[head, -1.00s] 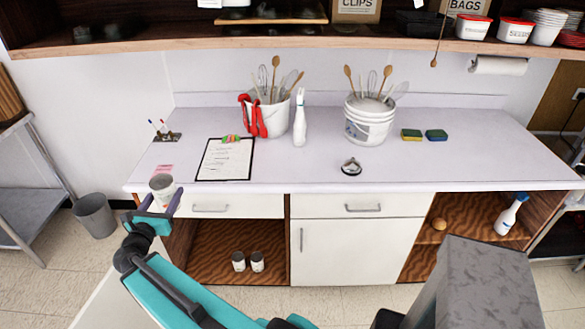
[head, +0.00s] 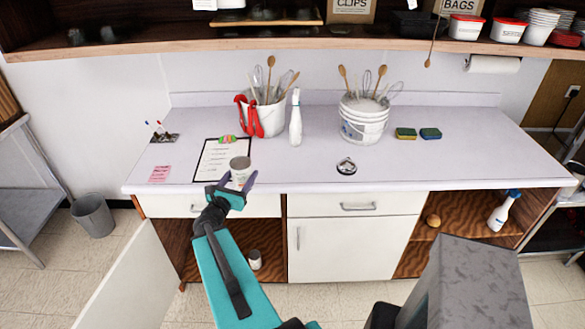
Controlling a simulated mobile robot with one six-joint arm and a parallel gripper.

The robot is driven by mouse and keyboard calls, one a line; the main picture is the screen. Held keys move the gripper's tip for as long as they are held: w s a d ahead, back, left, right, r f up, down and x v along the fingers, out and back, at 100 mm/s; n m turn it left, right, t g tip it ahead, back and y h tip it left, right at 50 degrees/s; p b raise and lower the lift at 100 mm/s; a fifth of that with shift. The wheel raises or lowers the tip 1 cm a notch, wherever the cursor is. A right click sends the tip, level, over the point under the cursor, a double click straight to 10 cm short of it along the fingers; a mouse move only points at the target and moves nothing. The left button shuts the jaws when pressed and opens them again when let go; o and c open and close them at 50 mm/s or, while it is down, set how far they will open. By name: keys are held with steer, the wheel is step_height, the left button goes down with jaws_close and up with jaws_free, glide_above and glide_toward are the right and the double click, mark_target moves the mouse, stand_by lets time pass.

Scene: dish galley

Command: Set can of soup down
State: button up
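The can of soup (head: 240,169), pale with a grey top, is upright between the fingers of my gripper (head: 236,186). It shows over the front of the white counter (head: 300,171), at the lower right corner of the clipboard (head: 217,163). The fingers are around its lower part, which they partly hide. I cannot tell whether the can's base touches the counter or is held just above it.
A pink note (head: 160,174) lies left of the clipboard. Behind stand a white bucket of utensils (head: 272,120), a white bottle (head: 296,122) and a second bucket (head: 362,128). A round metal item (head: 346,167) lies to the right. Another can (head: 254,260) stands in the open cabinet below.

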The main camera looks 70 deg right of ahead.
steer(key=s+d+g, duration=0.1)
steer(key=s+d, duration=0.2)
steer(key=s, duration=0.3)
steer(key=s+d+m+g+p, duration=0.1)
steer(key=s+d, duration=0.2)
steer(key=s, duration=0.3)
steer(key=shift+s+d+f+m, duration=0.3)
steer(key=shift+f, duration=0.1)
steer(key=shift+d, duration=0.2)
steer(key=shift+w+d+f+b, duration=0.1)
steer(key=shift+d+f+b, duration=0.05)
steer(key=shift+d+b, duration=0.45)
steer(key=shift+w+d+f+b, duration=0.1)
steer(key=shift+d+f+b, duration=0.05)
steer(key=shift+d+b, duration=0.4)
steer(key=d+b, duration=0.1)
steer(key=b, duration=0.6)
steer(key=shift+d+f+g, duration=0.15)
steer(key=shift+d+g, duration=0.2)
steer(key=shift+g, duration=0.05)
steer(key=d+b, duration=0.1)
steer(key=b, duration=0.7)
steer(key=shift+w, duration=0.15)
